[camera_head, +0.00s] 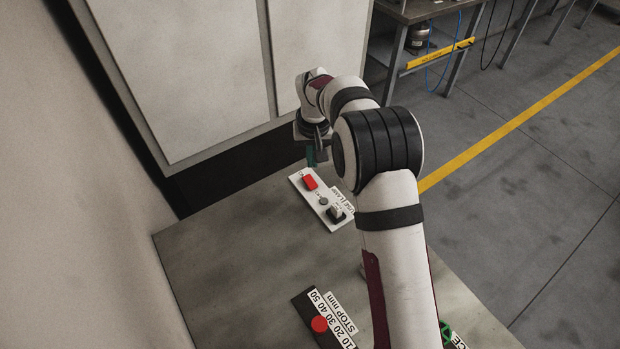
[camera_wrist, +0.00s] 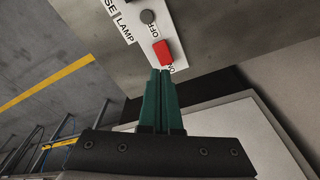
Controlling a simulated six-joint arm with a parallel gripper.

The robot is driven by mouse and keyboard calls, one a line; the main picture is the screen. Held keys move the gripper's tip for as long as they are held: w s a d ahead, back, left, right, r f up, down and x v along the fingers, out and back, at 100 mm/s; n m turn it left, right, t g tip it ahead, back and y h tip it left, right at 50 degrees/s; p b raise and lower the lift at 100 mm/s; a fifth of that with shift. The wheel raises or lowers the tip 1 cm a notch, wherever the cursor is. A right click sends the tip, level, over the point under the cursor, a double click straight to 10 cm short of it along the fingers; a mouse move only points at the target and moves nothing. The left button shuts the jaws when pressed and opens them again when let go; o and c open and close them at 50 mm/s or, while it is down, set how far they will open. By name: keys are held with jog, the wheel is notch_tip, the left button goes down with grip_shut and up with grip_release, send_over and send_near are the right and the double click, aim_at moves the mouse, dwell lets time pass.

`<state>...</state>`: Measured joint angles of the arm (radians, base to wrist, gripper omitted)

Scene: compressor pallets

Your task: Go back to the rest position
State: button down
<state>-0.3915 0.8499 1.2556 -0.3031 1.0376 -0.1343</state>
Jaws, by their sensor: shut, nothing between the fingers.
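My gripper (camera_wrist: 161,78) is shut and empty, its green fingers together. In the wrist view its tips are close to the red rocker (camera_wrist: 162,51) on a white switch panel; I cannot tell whether they touch it. In the head view the gripper (camera_head: 311,160) points down at the far end of the panel (camera_head: 334,221), just beyond the red rocker (camera_head: 310,182). The panel also carries a grey round lamp (camera_head: 323,201) and a black switch (camera_head: 336,214). My arm hides part of the panel's label.
The grey table (camera_head: 220,270) bears a dark scale strip with a red knob (camera_head: 319,324) near the front. A pale cabinet (camera_head: 190,70) stands behind and a wall (camera_head: 70,190) is at left. A workbench (camera_head: 420,12) is at back right. The table's left part is clear.

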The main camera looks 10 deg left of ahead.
jog(key=s+d+r+m+g, duration=0.1)
jog(key=s+d+r+m, duration=0.3)
jog(key=s+d+r, duration=1)
jog(key=s+d+f+m, duration=0.1)
jog(key=s+m, duration=0.1)
jog(key=s, duration=0.9)
jog(key=s+d+m+g+y, duration=0.1)
jog(key=s+m, duration=0.1)
jog(key=s, duration=0.9)
jog(key=shift+s+d+f+m, duration=0.3)
jog(key=shift+s+f, duration=0.1)
